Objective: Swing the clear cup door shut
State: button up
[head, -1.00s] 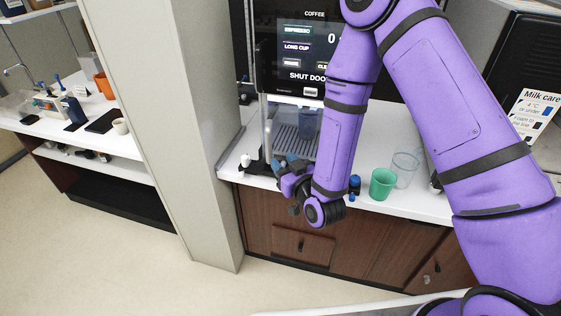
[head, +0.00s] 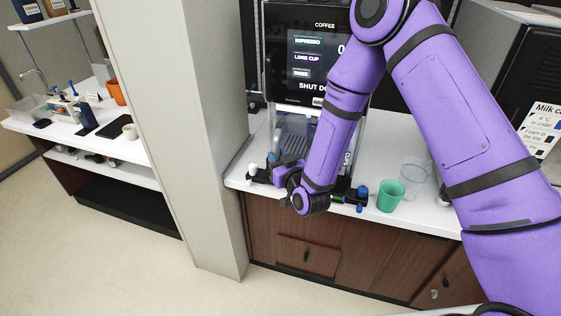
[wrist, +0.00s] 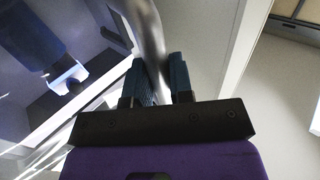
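The coffee machine (head: 320,50) stands on the white counter, and its screen shows a "SHUT DO..." message partly hidden by my arm. The clear cup door (head: 295,128) is on the machine's lower front; my forearm hides much of it. In the wrist view the clear door panel (wrist: 70,110) fills the left side, with a dark blue cup (wrist: 28,40) seen through it. A metal bar handle (wrist: 147,30) runs down between the two blue fingers of my gripper (wrist: 162,80). The fingers close around it with little gap. In the head view my gripper (head: 280,175) is at the counter's front edge.
A green cup (head: 390,195) and a clear cup (head: 414,178) stand right of my wrist. Small blue-topped items (head: 361,191) sit near the counter edge. A beige pillar (head: 190,130) rises close on the left. The floor in front is clear.

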jog(key=shift+w+a, duration=0.15)
jog(key=shift+w, duration=1.15)
jog(key=shift+w+a, duration=0.15)
jog(key=shift+w, duration=1.1)
grip_shut()
jog(key=o, duration=0.9)
grip_release()
